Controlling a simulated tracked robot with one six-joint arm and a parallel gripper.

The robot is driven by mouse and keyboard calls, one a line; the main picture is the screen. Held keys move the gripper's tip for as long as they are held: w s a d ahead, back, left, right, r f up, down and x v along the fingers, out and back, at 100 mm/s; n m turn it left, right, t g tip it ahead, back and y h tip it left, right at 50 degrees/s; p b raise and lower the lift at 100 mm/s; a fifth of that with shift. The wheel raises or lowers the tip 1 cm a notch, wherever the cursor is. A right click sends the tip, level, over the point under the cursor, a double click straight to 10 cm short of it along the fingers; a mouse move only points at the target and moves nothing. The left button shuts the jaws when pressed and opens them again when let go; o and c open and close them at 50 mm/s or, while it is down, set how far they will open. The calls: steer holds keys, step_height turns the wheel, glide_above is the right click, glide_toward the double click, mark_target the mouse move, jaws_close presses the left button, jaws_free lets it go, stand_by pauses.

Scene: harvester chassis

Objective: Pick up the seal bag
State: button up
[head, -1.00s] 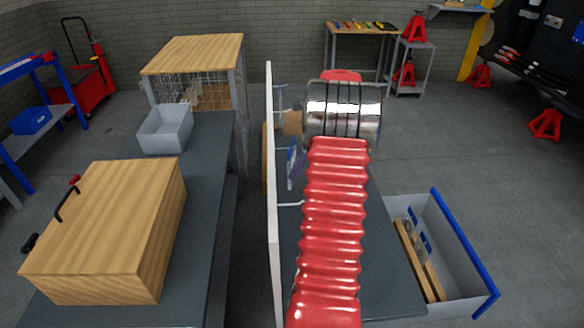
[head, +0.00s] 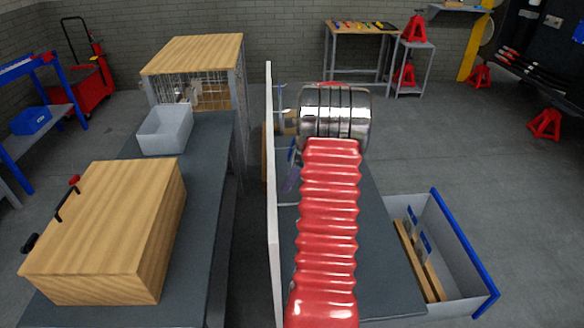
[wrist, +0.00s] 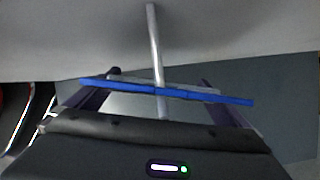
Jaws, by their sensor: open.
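The seal bag (wrist: 205,97) shows in the wrist view as a long blue strip with a pale, clear part beside it, seen nearly edge-on. It hangs at a thin metal peg that sticks out from a white panel. My gripper (wrist: 159,80) is open, with one dark finger on each side of the peg and the strip crossing between and over them. I cannot tell whether the fingers touch the bag. In the head view, a small blue part of the bag (head: 291,152) shows beside the panel; my arm hides most of the gripper and bag.
The upright white panel (head: 272,200) stands just left of my arm, with further pegs on it. A grey bin with a blue rim (head: 465,240) lies at the right. A wooden box (head: 120,225) and a grey tray (head: 165,128) sit on the left bench.

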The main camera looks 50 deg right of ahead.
stand_by(0.5)
steer(key=c, duration=1.2)
steer(key=s+d+r, duration=0.8)
steer(key=s, duration=0.3)
steer(key=shift+s, duration=0.25)
